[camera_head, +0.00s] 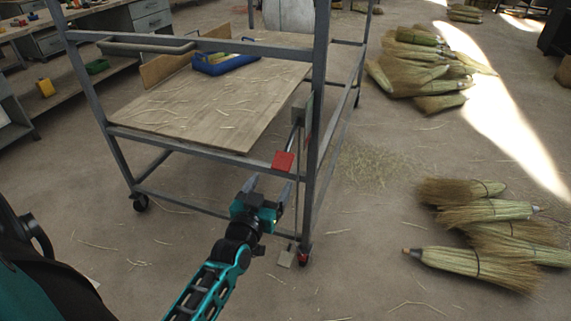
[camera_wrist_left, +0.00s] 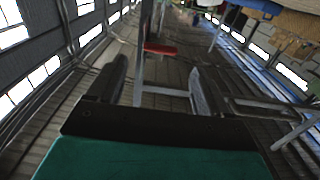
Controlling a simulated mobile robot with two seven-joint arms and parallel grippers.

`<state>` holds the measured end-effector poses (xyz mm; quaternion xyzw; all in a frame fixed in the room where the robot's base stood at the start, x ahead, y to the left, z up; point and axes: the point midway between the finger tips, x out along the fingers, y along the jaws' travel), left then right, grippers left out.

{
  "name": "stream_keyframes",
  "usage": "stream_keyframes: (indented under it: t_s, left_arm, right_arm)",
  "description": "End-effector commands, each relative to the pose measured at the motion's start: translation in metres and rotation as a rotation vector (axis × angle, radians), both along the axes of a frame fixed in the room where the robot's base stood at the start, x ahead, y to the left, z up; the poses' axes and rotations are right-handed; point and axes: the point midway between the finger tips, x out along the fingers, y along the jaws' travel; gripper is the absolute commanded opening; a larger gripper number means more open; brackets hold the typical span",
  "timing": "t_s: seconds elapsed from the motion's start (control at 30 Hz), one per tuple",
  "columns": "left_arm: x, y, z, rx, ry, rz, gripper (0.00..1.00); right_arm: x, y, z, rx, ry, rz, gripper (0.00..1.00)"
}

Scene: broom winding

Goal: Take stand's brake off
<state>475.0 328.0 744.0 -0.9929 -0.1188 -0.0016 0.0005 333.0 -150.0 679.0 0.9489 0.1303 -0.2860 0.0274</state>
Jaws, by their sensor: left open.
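The stand (camera_head: 190,147) is a grey metal frame on casters with a wooden shelf. A red tab (camera_head: 283,160) sits on a rod at its near right corner; it also shows in the left wrist view (camera_wrist_left: 160,49), beyond my fingers. A small grey foot plate (camera_head: 287,257) is at the floor beside the near right caster (camera_head: 304,256). I cannot tell which part sets the brake. My left gripper (camera_head: 267,190) is open and empty, just below and in front of the red tab, seemingly apart from it. My right gripper is out of view.
A blue tray (camera_head: 222,67) and loose straw lie on the shelf. Brooms (camera_head: 495,211) lie on the floor to the right, with another pile (camera_head: 425,75) farther back. Workbenches (camera_head: 75,75) stand at the left. The floor in front of the stand is mostly clear.

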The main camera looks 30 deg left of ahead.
Motion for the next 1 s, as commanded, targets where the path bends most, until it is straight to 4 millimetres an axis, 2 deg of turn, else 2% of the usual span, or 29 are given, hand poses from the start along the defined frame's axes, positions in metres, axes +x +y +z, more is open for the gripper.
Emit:
stream_keyframes:
  t_s: [0.3,0.5,0.7,1.0]
  left_arm:
    - [0.062,0.015,0.000,0.000,-0.001,-0.001,0.79]
    - [0.093,0.022,-0.001,0.000,0.002,-0.002,0.79]
    - [0.108,0.026,0.000,0.000,0.002,-0.002,0.79]
    - [0.110,0.026,0.000,-0.001,0.003,-0.002,0.79]
  right_arm:
    - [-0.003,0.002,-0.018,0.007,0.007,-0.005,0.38]
    - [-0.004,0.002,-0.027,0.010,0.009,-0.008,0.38]
    - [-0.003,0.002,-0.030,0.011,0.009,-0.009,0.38]
    - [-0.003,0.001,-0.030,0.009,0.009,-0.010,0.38]
